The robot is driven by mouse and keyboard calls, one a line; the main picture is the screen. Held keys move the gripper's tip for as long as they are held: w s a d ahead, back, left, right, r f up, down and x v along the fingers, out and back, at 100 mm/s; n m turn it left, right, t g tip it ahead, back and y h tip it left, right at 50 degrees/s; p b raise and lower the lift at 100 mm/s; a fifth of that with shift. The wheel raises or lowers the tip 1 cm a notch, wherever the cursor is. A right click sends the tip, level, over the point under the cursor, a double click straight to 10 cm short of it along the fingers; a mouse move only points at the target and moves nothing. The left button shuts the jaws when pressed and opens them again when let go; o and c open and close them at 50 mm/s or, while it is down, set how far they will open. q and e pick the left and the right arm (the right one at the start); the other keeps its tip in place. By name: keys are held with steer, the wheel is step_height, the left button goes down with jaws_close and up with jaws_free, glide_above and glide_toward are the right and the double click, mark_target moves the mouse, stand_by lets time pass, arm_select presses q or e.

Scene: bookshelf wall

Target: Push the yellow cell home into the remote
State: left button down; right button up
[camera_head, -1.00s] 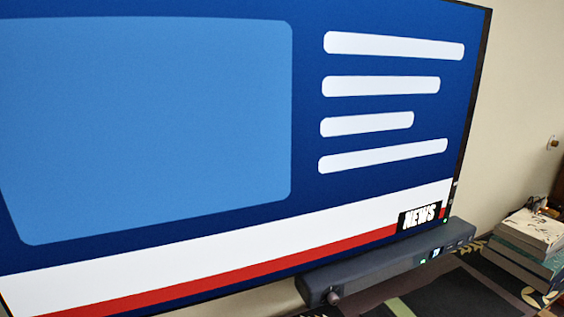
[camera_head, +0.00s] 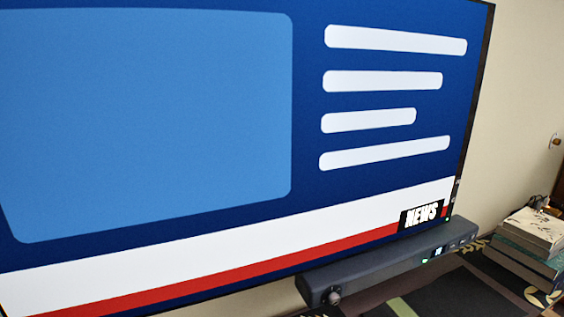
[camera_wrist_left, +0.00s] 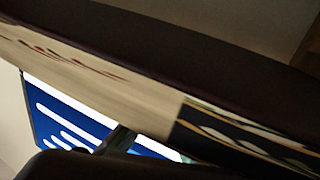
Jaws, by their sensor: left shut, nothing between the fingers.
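Neither the remote nor the yellow cell shows in any view. In the left wrist view, a dark rounded shape along the bottom edge, with a narrow dark tip above it, looks like my left gripper (camera_wrist_left: 120,141). It is shut and holds nothing. The tip overlaps the television screen behind it. My right gripper is in neither view.
A large television (camera_head: 150,120) with a news picture fills most of the head view. A dark soundbar (camera_head: 385,268) lies below it on a patterned surface (camera_head: 450,295). Stacked books (camera_head: 535,240) stand at the right. A dark slab-like surface (camera_wrist_left: 150,55) crosses the wrist view.

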arm_select(q)
steer(key=shift+w, duration=0.2)
steer(key=shift+s+a+b, duration=0.25)
steer(key=shift+s+b, duration=0.05)
steer(key=shift+s, duration=0.7)
steer(key=shift+s+a+b, duration=0.25)
steer(key=shift+s+b, duration=0.05)
steer(key=shift+s, duration=0.65)
steer(key=shift+s, duration=0.1)
